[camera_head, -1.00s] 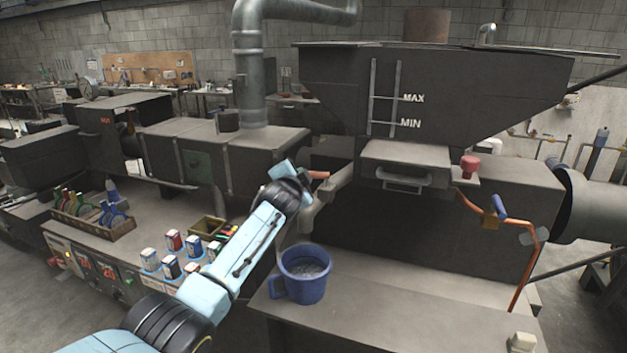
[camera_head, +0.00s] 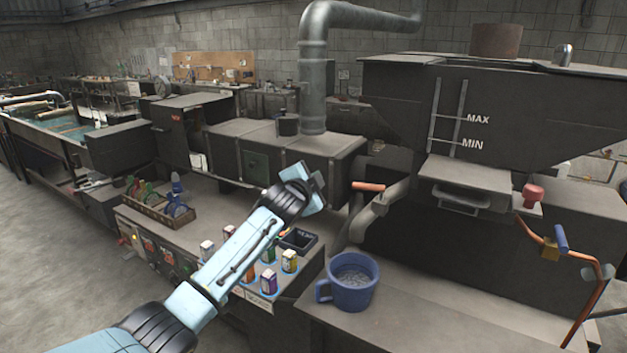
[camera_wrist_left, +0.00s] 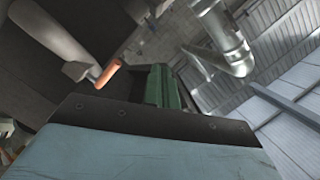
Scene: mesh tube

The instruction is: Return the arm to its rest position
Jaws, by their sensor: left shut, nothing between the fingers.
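My left arm (camera_head: 235,255) is light blue with black joints and reaches up from the lower left in the head view. Its gripper (camera_head: 314,178) is at the upper end, in front of the dark machine. It is raised above the bench, up and left of the blue mug. In the left wrist view the gripper fingers (camera_wrist_left: 157,86) are green, shut and empty. My right gripper is not in view.
A blue mug (camera_head: 350,284) with grey contents stands on the right bench. An orange-handled lever (camera_head: 368,186) is right of the gripper. A hopper (camera_head: 490,105) stands at right.

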